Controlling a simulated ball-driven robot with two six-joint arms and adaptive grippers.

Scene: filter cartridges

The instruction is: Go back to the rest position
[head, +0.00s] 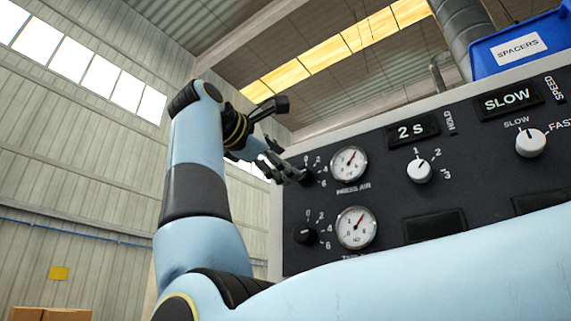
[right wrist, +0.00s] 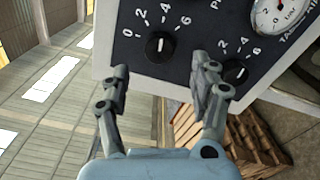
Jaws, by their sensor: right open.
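My right gripper (head: 287,171) is open and empty in the head view, its fingers close in front of the control panel's left part. In the right wrist view the gripper (right wrist: 161,78) has its fingers spread wide. The black press air knob (right wrist: 160,47) shows beyond the gap between them, and nothing is held. In the head view the fingers partly hide that knob. The lower black knob (right wrist: 235,72) lies by the right-hand fingertip in the wrist view and shows clear in the head view (head: 305,235). My left gripper is not in view.
The dark panel (head: 380,205) carries a press air gauge (head: 349,163), a lower gauge (head: 356,227), a hold knob (head: 419,169) and a speed knob (head: 530,143). Displays read "2 s" and "SLOW". A blue spacers bin (head: 500,66) stands above. Left of my arm is open space.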

